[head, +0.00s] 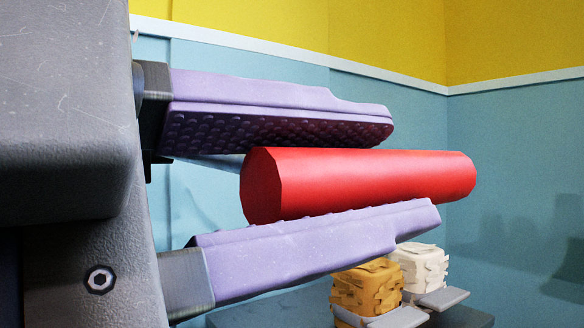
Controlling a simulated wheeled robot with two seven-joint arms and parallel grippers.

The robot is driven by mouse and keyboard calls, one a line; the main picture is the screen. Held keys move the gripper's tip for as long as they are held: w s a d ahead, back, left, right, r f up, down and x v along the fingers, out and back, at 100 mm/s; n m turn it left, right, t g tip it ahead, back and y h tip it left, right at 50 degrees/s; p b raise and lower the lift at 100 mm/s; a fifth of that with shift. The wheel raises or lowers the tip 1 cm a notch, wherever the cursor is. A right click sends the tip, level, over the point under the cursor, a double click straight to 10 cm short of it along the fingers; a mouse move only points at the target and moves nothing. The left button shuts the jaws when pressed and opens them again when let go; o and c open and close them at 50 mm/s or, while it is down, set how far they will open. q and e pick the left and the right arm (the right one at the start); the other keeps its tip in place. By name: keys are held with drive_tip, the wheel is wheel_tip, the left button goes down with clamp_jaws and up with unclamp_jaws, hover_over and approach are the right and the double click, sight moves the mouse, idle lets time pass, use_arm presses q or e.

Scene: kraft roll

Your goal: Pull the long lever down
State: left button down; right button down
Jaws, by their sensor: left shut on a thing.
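My left gripper (315,165) fills the left and middle of the head view. It has two purple padded fingers, one above and one below a red cylinder. The red cylinder, seemingly the long lever's handle (370,180), lies nearly level between them, its far end sticking out to the right past the fingertips. The gripper is shut on the handle. How the handle joins the rest of the lever is hidden. My right gripper is not in view.
Below the lower finger stand a yellow-brown block-like bundle (366,288) and a white one (418,266), with grey flat pieces in front, on a dark grey surface (270,312). Blue walls with a white rail and yellow upper part stand behind. The space right of the handle is clear.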

sight(225, 217)
use_arm(q)
drive_tip(key=shift+w+d+f, duration=0.15)
drive_tip(key=shift+w+f, duration=0.05)
drive_tip(key=shift+f, duration=0.6)
drive_tip(key=c, duration=1.5)
unclamp_jaws()
drive_tip(key=o, duration=0.3)
drive_tip(key=shift+o, duration=0.2)
drive_tip(key=shift+a+r, duration=0.1)
drive_tip(key=shift+a, duration=0.2)
drive_tip(key=v, duration=0.4)
drive_tip(key=p+v, duration=0.1)
drive_tip(key=v, duration=0.2)
drive_tip(key=shift+s+a+r, duration=0.2)
drive_tip(key=shift+s+a, duration=0.05)
drive_tip(key=shift+s, duration=0.15)
